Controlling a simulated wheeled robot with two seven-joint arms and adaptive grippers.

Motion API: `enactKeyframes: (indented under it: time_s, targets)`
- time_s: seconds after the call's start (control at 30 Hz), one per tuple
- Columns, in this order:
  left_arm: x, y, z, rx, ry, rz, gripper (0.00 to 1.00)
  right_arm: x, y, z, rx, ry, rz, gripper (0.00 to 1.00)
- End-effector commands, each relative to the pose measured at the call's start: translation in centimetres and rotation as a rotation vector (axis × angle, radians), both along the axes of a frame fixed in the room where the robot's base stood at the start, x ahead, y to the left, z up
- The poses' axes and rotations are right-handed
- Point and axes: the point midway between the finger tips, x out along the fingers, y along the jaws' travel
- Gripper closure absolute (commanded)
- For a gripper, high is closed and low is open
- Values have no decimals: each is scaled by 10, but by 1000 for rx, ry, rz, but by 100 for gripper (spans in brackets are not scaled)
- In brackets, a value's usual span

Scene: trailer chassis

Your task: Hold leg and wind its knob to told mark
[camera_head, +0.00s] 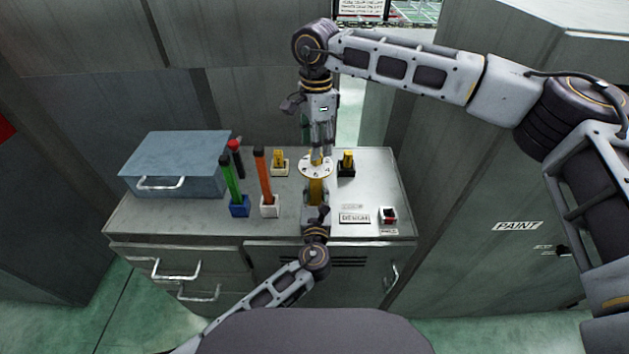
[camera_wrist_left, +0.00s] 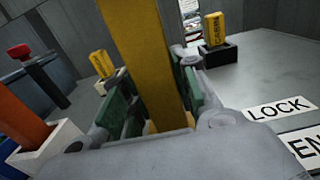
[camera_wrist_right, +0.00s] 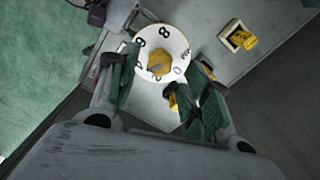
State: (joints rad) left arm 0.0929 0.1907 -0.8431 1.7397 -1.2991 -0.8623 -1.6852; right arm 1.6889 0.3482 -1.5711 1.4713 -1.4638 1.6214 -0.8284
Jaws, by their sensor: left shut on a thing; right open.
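The leg (camera_head: 316,190) is an upright yellow post, also large in the left wrist view (camera_wrist_left: 145,60). My left gripper (camera_wrist_left: 152,105) is shut on it, a green pad on each side. On top of the leg is a white round dial (camera_head: 304,168) with dark marks. A yellow knob (camera_wrist_right: 159,63) sits at its centre. In the right wrist view the dial (camera_wrist_right: 165,31) carries figures, not all legible. My right gripper (camera_wrist_right: 163,88) is open above the dial, pointing down, with the knob in view between its fingers. I cannot tell whether a finger touches the knob.
Green (camera_head: 231,181), orange (camera_head: 263,175) and dark red-topped (camera_head: 236,158) sticks stand left of the leg, near a blue-grey box (camera_head: 175,160). Small yellow blocks in a white (camera_head: 279,160) and a black holder (camera_head: 346,161) stand behind. A red-centred switch (camera_head: 388,215) is at right.

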Motion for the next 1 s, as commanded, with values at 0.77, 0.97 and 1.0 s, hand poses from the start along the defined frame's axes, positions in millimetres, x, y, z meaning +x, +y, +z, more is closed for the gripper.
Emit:
enactKeyframes:
  time_s: [0.77,0.97,1.0]
  targets:
    - [0,0,0,0,0,1,100,0,0,24,0,-1,0,52]
    - [0,0,0,0,0,1,100,0,0,24,0,-1,0,52]
    - [0,0,0,0,0,1,100,0,0,24,0,-1,0,52]
